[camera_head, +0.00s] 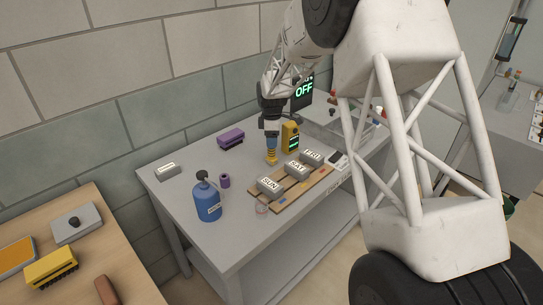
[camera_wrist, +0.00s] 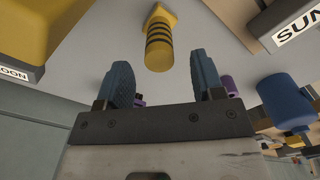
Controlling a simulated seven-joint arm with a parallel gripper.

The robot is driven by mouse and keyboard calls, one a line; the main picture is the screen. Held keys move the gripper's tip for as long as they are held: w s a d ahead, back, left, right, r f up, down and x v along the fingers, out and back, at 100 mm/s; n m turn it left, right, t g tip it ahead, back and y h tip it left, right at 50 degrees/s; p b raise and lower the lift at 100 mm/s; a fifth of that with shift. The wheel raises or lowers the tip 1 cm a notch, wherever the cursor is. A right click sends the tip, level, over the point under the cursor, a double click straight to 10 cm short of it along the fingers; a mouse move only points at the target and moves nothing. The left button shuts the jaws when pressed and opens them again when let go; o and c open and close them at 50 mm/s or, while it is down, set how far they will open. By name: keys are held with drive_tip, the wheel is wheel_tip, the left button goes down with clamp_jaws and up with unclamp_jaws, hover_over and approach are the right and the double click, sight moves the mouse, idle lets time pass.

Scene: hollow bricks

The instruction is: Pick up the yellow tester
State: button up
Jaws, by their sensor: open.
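Two yellow things stand by my gripper (camera_head: 271,139), and I cannot tell for sure which is the tester. A ringed yellow piece (camera_head: 271,158) with a wider base stands upright on the grey table just below my fingers. In the wrist view this ringed piece (camera_wrist: 159,48) has dark bands and lies ahead of the gap between my fingertips (camera_wrist: 159,76). A yellow box (camera_head: 291,136) with a lit green display stands just behind and right of it; a large yellow surface (camera_wrist: 48,28) fills the wrist view's upper left. My gripper is open and empty.
Grey blocks labelled SUN (camera_head: 270,187), SAT (camera_head: 297,169) and FRI (camera_head: 312,157) sit on a wooden board in front. A blue bottle (camera_head: 207,202), small purple cup (camera_head: 225,181) and purple brick (camera_head: 230,139) stand left.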

drive_tip(key=shift+f, duration=2.55)
drive_tip(key=c, duration=1)
drive_tip(key=shift+r, duration=5)
